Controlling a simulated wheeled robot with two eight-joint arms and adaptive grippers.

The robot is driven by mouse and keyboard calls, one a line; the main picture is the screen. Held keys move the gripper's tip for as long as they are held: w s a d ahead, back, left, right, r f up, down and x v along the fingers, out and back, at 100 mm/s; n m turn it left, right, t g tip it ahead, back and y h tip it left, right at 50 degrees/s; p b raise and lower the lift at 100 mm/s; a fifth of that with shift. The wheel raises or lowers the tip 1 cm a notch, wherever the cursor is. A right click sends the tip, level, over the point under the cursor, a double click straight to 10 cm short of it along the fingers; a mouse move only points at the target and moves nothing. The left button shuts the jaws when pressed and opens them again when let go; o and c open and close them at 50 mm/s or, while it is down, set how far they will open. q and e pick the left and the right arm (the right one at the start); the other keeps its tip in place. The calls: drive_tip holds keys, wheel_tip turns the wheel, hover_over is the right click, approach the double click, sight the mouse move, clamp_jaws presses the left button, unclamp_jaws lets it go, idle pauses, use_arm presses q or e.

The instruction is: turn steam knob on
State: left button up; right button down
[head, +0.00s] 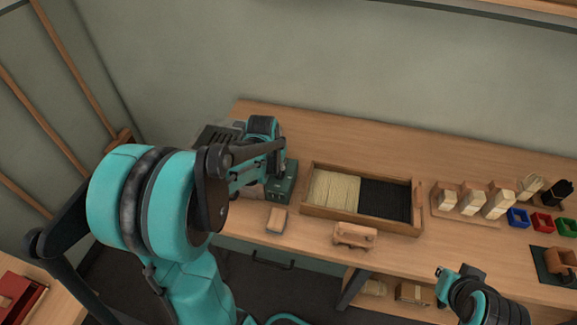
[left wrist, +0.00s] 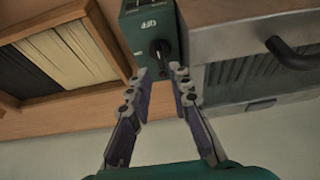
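The steam knob (left wrist: 158,48) is a small dark knob on the face of a dark green control box (left wrist: 132,22) in the left wrist view. A pale label stands beside the knob. The green box also shows in the head view (head: 284,184), but my left arm hides the knob there. My left gripper (left wrist: 160,74) is open, its two fingertips apart on either side of the knob's near end. I cannot tell whether they touch it. My right arm's end (head: 458,276) is at the lower right in the head view, and its fingers are not clear.
A grey metal unit with a dark handle (left wrist: 290,54) adjoins the green box. A wooden tray (head: 307,207) with pale and black bristles lies to the right. A small wooden block (head: 277,219) and a wooden piece (head: 355,236) lie near the bench's front edge. Colored bins (head: 518,218) stand farther right.

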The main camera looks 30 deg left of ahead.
sight(279, 170)
use_arm(q)
drive_tip(key=b+x, duration=0.2)
drive_tip(key=x, duration=0.4)
drive_tip(key=shift+w, duration=0.1)
clamp_jaws()
